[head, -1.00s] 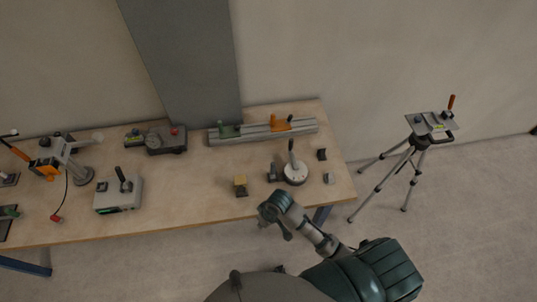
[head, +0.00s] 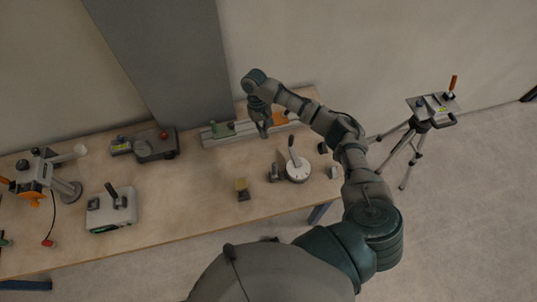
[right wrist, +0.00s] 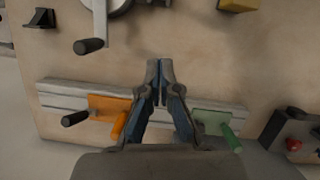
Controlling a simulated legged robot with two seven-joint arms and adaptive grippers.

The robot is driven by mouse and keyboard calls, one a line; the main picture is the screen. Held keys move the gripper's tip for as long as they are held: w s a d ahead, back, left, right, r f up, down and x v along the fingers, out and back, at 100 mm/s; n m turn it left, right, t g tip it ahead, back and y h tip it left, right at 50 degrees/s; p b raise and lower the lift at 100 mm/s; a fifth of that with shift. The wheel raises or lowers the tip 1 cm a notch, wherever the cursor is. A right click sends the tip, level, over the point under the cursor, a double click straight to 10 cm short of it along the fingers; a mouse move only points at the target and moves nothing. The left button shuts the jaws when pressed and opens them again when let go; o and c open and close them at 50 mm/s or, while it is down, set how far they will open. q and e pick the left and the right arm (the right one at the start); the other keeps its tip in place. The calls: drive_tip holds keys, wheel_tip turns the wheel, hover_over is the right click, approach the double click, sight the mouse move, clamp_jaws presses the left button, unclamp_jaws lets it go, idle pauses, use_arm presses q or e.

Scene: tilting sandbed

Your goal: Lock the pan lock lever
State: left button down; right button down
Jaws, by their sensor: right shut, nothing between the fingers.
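A tripod (head: 408,140) stands right of the bench, with a flat plate (head: 428,107) on its head. An upright orange-handled lever (head: 453,83) and a dark handle (head: 445,123) show there. I cannot tell which part is the pan lock lever. My right gripper (head: 264,132) points down over the grey rail (head: 220,141) at the bench's back, well left of the tripod. In the right wrist view its fingers (right wrist: 160,66) are shut and empty, between the orange clamp (right wrist: 104,108) and the green clamp (right wrist: 213,123). My left gripper is out of view.
A round white base (head: 298,174) with an upright lever, a yellow-topped block (head: 242,188) and small dark blocks lie on the bench (head: 185,210). A grey control box (head: 110,209) stands left. The floor around the tripod is clear.

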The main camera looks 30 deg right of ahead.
sight(275, 170)
drive_tip(key=x, duration=1)
drive_tip(key=shift+s+a+f+p, duration=0.1)
drive_tip(key=shift+f+p, duration=0.15)
drive_tip(key=shift+p, duration=0.15)
drive_tip(key=shift+s+r+p, duration=0.15)
drive_tip(key=shift+s+p, duration=0.2)
drive_tip(key=shift+s, duration=0.25)
drive_tip(key=shift+s+r+p, duration=0.15)
drive_tip(key=shift+s+p, duration=0.2)
drive_tip(key=shift+s, duration=0.25)
drive_tip(key=shift+s+a, duration=0.15)
drive_tip(key=shift+s, duration=0.6)
drive_tip(key=shift+w, duration=0.1)
drive_tip(key=shift+w, duration=0.1)
